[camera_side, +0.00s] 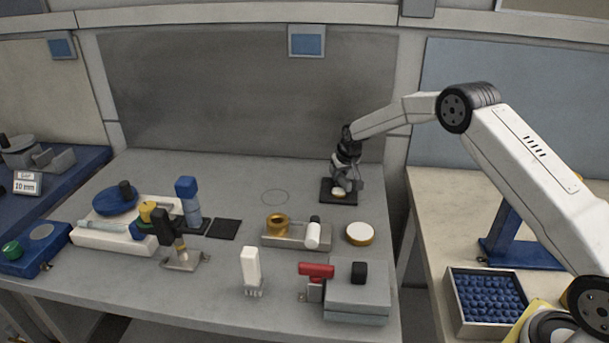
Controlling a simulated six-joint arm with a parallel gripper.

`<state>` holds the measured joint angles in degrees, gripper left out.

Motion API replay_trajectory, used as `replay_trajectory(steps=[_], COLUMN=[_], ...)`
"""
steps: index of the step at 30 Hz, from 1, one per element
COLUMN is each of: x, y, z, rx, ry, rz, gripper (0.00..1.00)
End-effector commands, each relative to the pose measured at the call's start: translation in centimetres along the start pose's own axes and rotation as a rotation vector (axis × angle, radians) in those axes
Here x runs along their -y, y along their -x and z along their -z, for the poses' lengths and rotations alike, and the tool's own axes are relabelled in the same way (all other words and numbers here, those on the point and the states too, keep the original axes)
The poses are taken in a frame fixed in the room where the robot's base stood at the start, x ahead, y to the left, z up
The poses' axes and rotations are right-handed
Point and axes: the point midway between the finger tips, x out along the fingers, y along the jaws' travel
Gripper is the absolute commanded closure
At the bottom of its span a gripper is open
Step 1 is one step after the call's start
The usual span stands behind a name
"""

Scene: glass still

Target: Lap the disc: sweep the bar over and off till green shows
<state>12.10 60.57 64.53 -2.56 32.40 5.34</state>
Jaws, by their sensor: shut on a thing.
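My gripper (346,184) is at the back right of the grey bench, low over a black square pad (327,198). Its fingers are shut on a small pale, yellowish disc (339,192) at the pad. The fingers partly hide the disc, and I cannot tell whether it touches the pad. A larger cream disc with a brass rim (360,233) lies on the bench nearer the camera. I cannot make out which thing is the bar, and no green shows at the pad.
A metal tray (296,240) holds a brass ring (277,223) and a white cylinder (313,233). A white brush (250,268), red-handled clamp (316,271) and grey block (357,288) stand in front. Another black pad (223,229) lies left. The back middle bench is mostly clear.

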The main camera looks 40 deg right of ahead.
Motion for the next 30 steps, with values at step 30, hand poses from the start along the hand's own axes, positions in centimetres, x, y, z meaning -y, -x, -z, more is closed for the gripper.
replay_trajectory(steps=[30], x=[-0.01], y=[-0.12], z=[-0.13], rx=[0.004], ry=[-0.41], rz=[-0.17], gripper=[1.0])
